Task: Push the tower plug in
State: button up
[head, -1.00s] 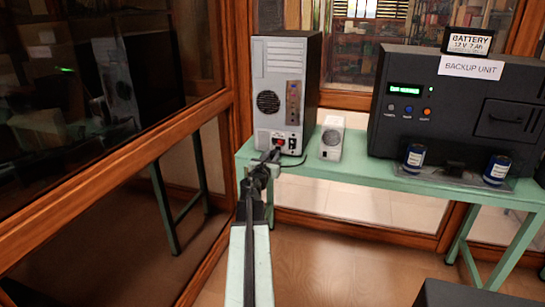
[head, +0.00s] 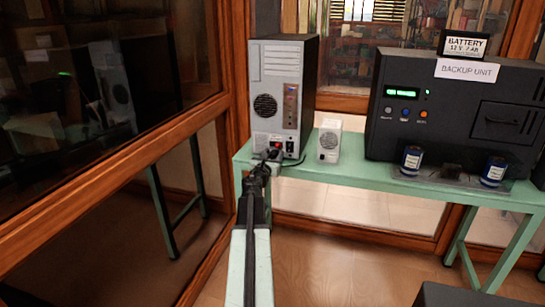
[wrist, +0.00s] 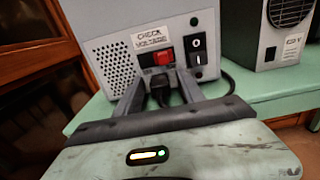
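The grey computer tower (head: 273,105) stands on the left end of the green table. Its back carries a red switch (wrist: 164,48) and a black-and-white rocker switch (wrist: 197,50). The black tower plug (wrist: 160,91) is at the power inlet under the red switch; I cannot tell how deep it sits. My gripper (wrist: 161,83) faces the inlet with one finger on each side of the plug. Gaps show between the fingers and the plug, so it looks open. In the head view my gripper (head: 272,155) covers most of the plug.
A black cable (wrist: 230,82) curves to the right of the tower on the table (head: 362,177). A small pale speaker-like box (head: 328,146) stands close to the right. Beyond are the dark backup unit (head: 450,125) and two blue cans (head: 411,160). A wood-framed glass wall (head: 190,95) is at the left.

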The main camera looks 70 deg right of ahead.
jog(key=a, duration=0.7)
jog(key=shift+s+a, duration=0.25)
jog(key=shift+a, duration=0.15)
